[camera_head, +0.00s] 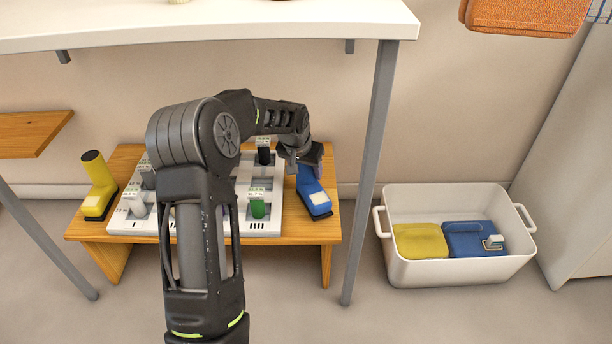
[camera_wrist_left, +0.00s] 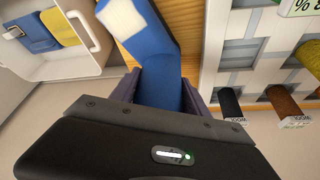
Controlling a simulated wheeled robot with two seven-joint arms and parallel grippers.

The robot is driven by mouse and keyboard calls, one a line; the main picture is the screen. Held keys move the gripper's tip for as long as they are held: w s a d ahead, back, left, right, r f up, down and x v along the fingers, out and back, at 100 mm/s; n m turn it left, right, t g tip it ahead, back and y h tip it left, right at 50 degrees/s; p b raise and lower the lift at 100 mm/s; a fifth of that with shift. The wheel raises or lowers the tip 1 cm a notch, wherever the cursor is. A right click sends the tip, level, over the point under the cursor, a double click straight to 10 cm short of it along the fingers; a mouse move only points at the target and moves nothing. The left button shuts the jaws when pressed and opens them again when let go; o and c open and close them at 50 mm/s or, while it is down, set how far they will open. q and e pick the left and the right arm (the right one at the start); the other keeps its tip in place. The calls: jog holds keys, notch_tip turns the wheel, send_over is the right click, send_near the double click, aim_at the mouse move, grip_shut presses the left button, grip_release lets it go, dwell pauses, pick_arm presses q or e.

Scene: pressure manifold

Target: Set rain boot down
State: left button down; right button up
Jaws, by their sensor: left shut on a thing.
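A blue rain boot (camera_head: 312,190) with a pale patch on its toe is at the right end of the low wooden bench (camera_head: 290,232), right of the white manifold. My left gripper (camera_head: 304,160) is shut on the boot's upper part. The boot stands roughly upright over the bench top; I cannot tell whether its sole touches the wood. In the left wrist view the boot (camera_wrist_left: 162,70) lies between the two dark fingers, its toe pointing away. A yellow boot (camera_head: 98,186) stands at the bench's left end. My right gripper is not in view.
The white manifold (camera_head: 265,226) with several coloured cylinders fills the bench's middle, partly hidden by my arm. A white tub (camera_head: 455,272) with yellow and blue items stands on the floor at right. A grey table leg (camera_head: 369,175) rises just right of the bench, under a white tabletop (camera_head: 210,27).

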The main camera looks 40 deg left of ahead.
pick_arm(q)
jog(key=shift+f, duration=0.4)
jog(key=shift+f, duration=0.1)
jog(key=c, duration=0.6)
grip_release()
jog(key=shift+f, duration=0.1)
jog(key=shift+o, duration=0.2)
jog(key=shift+r, duration=0.2)
jog(key=p+v, duration=0.5)
jog(key=v, duration=0.7)
jog(key=shift+f, duration=0.1)
